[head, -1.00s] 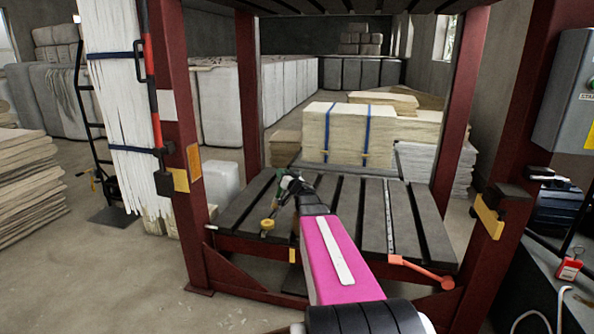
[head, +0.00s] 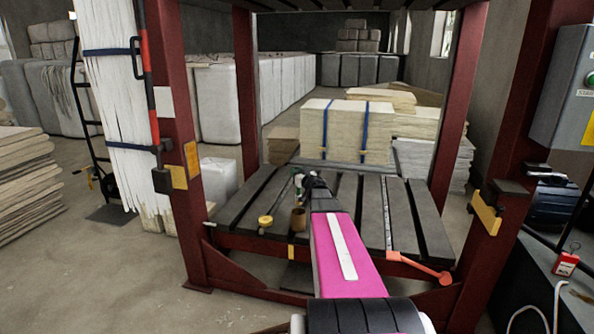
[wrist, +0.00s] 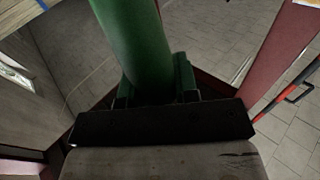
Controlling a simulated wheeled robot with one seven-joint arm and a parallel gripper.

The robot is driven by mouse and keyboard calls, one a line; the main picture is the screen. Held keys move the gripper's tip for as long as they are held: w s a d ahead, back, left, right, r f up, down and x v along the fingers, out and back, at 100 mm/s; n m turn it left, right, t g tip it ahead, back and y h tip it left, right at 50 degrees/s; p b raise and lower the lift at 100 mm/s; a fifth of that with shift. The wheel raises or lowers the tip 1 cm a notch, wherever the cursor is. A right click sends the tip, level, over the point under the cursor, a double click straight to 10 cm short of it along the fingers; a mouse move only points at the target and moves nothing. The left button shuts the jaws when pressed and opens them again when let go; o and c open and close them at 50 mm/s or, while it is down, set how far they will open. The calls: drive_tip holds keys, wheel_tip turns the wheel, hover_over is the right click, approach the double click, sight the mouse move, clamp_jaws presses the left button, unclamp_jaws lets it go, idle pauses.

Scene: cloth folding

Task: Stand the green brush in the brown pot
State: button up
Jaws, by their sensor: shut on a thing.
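The brown pot (head: 298,219) stands upright on the dark slatted platform, just left of my pink arm. My gripper (head: 302,184) is beyond it in the head view, shut on the green brush (head: 298,181). The brush appears small there, partly covered by the gripper. In the wrist view the green handle (wrist: 135,40) rises large between the green-edged fingers of my gripper (wrist: 152,90). The brush's lower end is hidden, and the gap between brush and pot cannot be judged.
A yellow round object (head: 265,221) lies left of the pot on the slatted platform (head: 240,207). Red posts (head: 180,150) frame the platform. A strapped pale stack (head: 345,132) stands behind it. An orange-red handle (head: 425,268) sticks out at the front right.

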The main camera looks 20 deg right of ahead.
sight(300, 194)
drive_tip(key=shift+f, duration=5)
drive_tip(key=o, duration=1.1)
drive_tip(key=v, duration=1)
drive_tip(key=shift+s, duration=0.4)
